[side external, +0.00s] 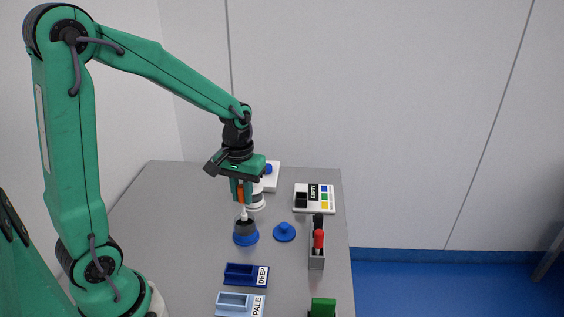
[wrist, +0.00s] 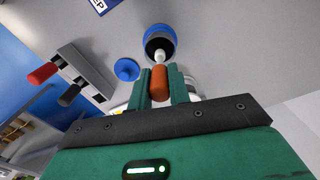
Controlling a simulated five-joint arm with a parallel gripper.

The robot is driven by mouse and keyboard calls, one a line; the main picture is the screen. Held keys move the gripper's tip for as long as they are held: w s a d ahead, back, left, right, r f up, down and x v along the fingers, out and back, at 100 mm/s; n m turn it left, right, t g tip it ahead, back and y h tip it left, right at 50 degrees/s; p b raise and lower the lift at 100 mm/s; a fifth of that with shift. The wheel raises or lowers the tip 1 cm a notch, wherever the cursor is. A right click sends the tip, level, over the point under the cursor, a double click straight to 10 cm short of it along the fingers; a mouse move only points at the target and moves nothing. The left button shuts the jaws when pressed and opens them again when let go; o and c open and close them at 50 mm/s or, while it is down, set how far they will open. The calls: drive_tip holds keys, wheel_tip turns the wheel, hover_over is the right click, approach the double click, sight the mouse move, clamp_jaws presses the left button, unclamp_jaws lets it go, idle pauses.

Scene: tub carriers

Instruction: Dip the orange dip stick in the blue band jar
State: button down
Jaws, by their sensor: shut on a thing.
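My gripper (side external: 241,198) is shut on the orange dip stick (wrist: 158,84), gripping its orange handle, with the white tip pointing down. The blue band jar (side external: 246,237), dark grey above and blue below, stands open on the table under the gripper. The white tip is at the jar's mouth; I cannot tell how far inside it reaches. In the wrist view the jar (wrist: 161,33) shows its dark opening just beyond the tip. A blue lid (side external: 284,233) lies on the table to the right of the jar.
A grey rack (side external: 316,258) holds a red and a black stick at the right. A white card with coloured squares (side external: 325,203) lies behind it. Trays marked DEEP (side external: 240,274) and PALE (side external: 237,306) lie in front. A white jar (side external: 256,202) stands behind the gripper.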

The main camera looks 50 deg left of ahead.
drive_tip(key=shift+f, duration=2.2)
idle(2.1)
drive_tip(key=shift+r, duration=0.2)
idle(1.9)
drive_tip(key=shift+r, duration=4.3)
